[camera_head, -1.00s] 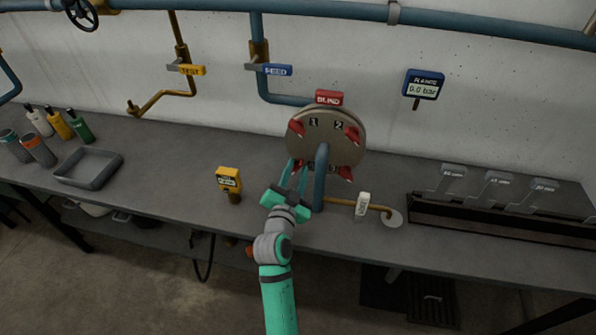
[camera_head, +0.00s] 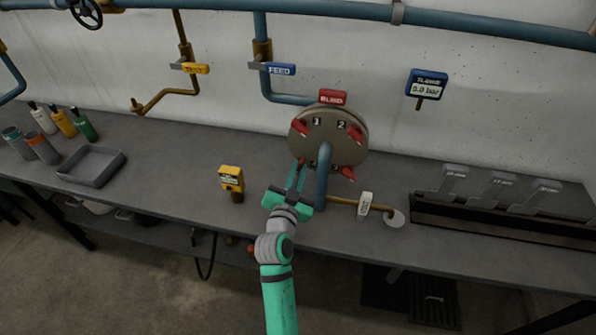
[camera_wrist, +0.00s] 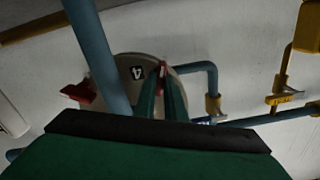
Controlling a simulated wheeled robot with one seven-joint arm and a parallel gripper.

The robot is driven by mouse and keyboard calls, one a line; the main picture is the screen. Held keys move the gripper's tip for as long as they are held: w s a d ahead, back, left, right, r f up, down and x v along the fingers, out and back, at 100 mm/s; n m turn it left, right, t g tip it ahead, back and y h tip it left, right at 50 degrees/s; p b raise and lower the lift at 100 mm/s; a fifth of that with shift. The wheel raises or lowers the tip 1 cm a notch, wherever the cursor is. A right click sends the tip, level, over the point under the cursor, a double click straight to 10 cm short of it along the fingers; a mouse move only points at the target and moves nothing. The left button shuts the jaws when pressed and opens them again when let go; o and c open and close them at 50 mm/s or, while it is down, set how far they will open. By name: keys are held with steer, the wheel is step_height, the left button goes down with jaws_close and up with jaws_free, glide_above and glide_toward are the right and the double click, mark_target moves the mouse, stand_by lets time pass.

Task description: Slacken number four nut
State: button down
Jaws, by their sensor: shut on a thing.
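A round brown flange cover (camera_head: 318,124) stands upright on the bench with red wing-like nuts near its numbers. Labels 1 and 2 show at the top; the lower labels are partly hidden by a blue pipe. My gripper (camera_head: 301,164) reaches up to the lower left of the cover. In the wrist view its green fingers (camera_wrist: 162,80) are shut on a red nut (camera_wrist: 163,67) beside the label 4 (camera_wrist: 137,72). The fingers hide most of this number four nut. Another red nut (camera_wrist: 80,93) shows at the left there.
The blue pipe (camera_head: 321,180) rises just right of my gripper. A yellow device (camera_head: 231,178) stands to its left, and a brown pipe with a white tag (camera_head: 365,204) to its right. A gauge (camera_head: 427,84) reads 0.0 bar. A grey tray (camera_head: 91,166) lies far left.

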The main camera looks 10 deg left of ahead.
steer(key=n, duration=0.7)
steer(key=shift+w+d+r, duration=0.1)
steer(key=shift+w+r, duration=0.05)
steer(key=shift+w, duration=0.05)
steer(key=shift+s+a+f+n, duration=0.1)
steer(key=shift+a+n, duration=0.05)
steer(key=shift+n, duration=1.9)
steer(key=shift+s+a+f+n, duration=0.1)
steer(key=shift+a+n, duration=0.05)
steer(key=shift+n, duration=1.9)
steer(key=shift+w, duration=0.1)
steer(key=c, duration=1.8)
jaws_free()
steer(key=shift+w, duration=0.1)
steer(key=shift+d, duration=0.15)
steer(key=s, duration=0.7)
steer(key=s+a, duration=0.1)
steer(key=s, duration=0.2)
steer(key=shift+s+a, duration=0.1)
steer(key=shift+s, duration=0.3)
